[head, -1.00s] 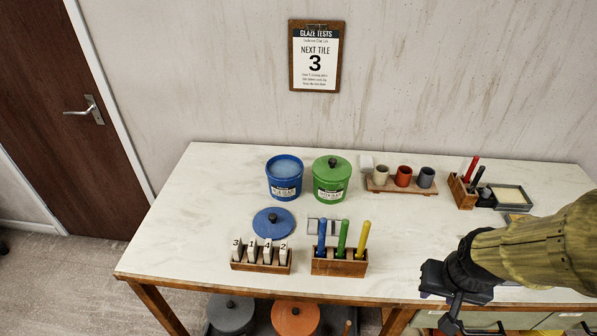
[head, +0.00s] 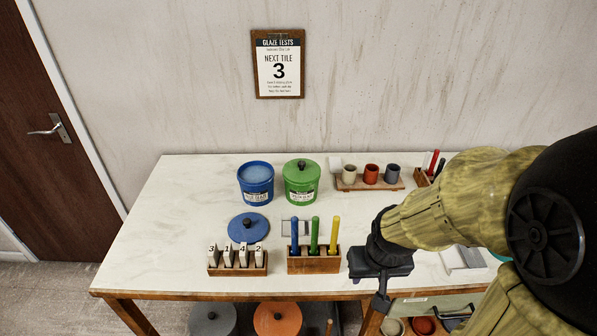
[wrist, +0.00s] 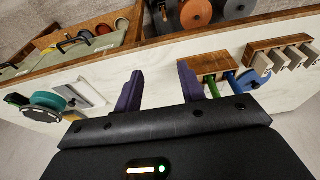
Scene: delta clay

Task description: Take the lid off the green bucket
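The green bucket (head: 301,188) stands upright at the back middle of the table. Its green lid (head: 293,168) with a dark round knob sits on top. My gripper (wrist: 160,78) is open and empty, its two purple fingers spread apart in the wrist view. In the head view my gripper (head: 380,284) is over the front of the table, to the right of and nearer than the green bucket, well apart from it. The fingers are mostly hidden there. The green bucket does not show in the wrist view.
An open blue bucket (head: 256,188) stands left of the green one; its blue lid (head: 244,231) lies in front. A tile rack (head: 238,268) and a block of colored-handled tools (head: 314,264) line the front edge. A cup tray (head: 368,185) is at right.

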